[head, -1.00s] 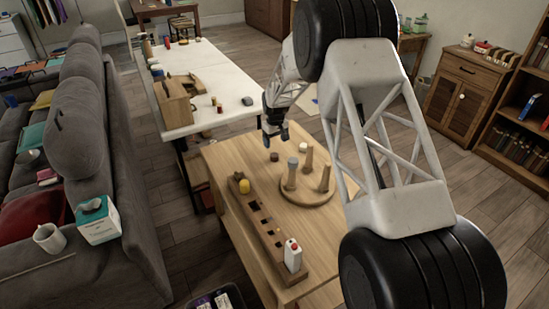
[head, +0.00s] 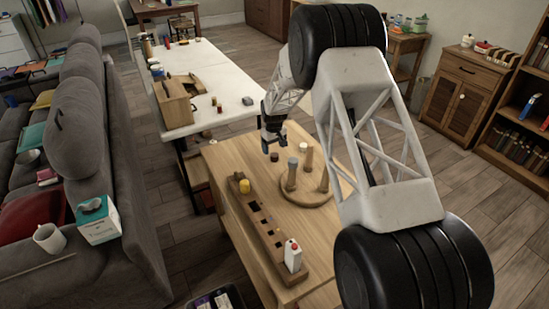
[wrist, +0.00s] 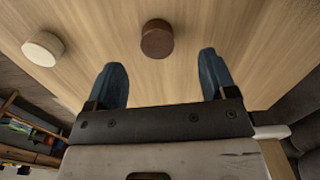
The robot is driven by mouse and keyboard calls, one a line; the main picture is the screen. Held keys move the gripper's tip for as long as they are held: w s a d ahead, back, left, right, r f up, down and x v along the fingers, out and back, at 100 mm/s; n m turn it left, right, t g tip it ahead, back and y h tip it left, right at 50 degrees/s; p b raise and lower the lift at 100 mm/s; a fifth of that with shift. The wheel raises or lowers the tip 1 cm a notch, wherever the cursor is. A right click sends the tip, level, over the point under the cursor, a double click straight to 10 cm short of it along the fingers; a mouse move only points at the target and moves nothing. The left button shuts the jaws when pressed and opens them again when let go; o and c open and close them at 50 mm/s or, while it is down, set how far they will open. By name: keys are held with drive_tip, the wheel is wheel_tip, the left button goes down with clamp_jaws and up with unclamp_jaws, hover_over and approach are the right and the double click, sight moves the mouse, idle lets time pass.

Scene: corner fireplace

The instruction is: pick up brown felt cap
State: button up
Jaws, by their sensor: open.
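The brown felt cap (wrist: 157,39) is a short, dark brown round piece on the light wood table. In the wrist view it lies just beyond my gripper's fingertips, roughly midway between them. In the head view the cap (head: 274,157) shows as a small dark spot near the table's far end. My gripper (wrist: 164,80) has two blue fingers spread apart with nothing between them. In the head view my gripper (head: 273,146) hangs over the far part of the table, close above the cap.
A cream round piece (wrist: 43,49) lies left of the cap in the wrist view. A round wooden board (head: 300,201) with upright pegs stands nearby. A white table (head: 205,72) stands behind.

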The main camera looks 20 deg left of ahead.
sight(275, 155)
drive_tip(key=shift+w+d+f, duration=0.1)
drive_tip(key=shift+d+f, duration=0.05)
drive_tip(key=shift+f, duration=2.45)
drive_tip(key=c, duration=0.9)
drive_tip(key=shift+r, duration=0.1)
drive_tip(key=shift+c, duration=0.2)
drive_tip(key=shift+r, duration=4.95)
